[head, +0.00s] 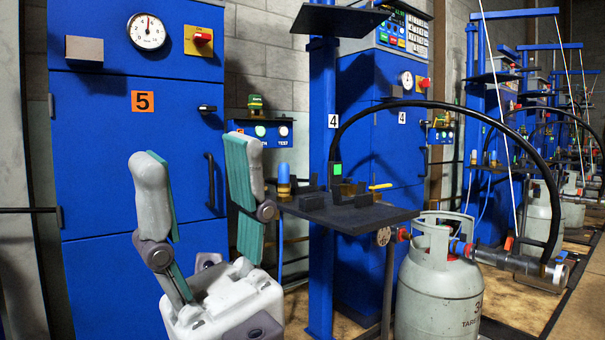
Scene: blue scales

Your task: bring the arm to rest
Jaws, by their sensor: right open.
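My right gripper (203,178) is in the lower left of the head view, pointing up. Its two grey fingers with green inner pads stand wide apart. Nothing is between them. It appears in front of the blue cabinet marked 5 (130,150). The fingers look clear of the cabinet, though the exact gap cannot be told. My left gripper is not in the picture.
More blue scale stations recede to the right.

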